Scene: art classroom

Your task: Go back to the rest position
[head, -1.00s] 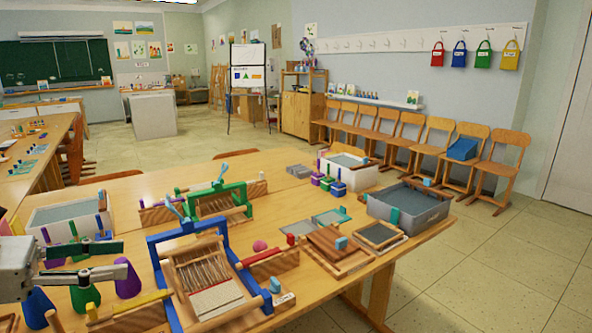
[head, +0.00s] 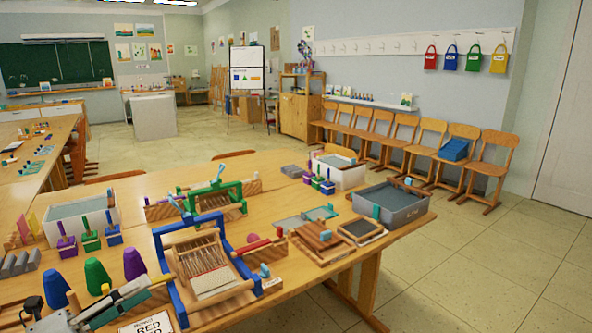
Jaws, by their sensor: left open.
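My left gripper (head: 137,297) is at the lower left of the head view, low over the near part of the table (head: 310,283). It is open, and I see nothing between its fingers. It appears in front of a purple cone (head: 133,264), a green cone (head: 97,276) and a blue cone (head: 55,288); I cannot tell how close it is to them. A printed card (head: 150,325) shows just below it at the bottom edge. My right gripper is not in view.
A blue-framed loom (head: 165,262) stands to the right of my left gripper, with a green-framed loom (head: 243,190) behind. A white bin (head: 82,221) and a grey tub (head: 398,217) hold grey material. Open floor (head: 480,270) lies right of the table.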

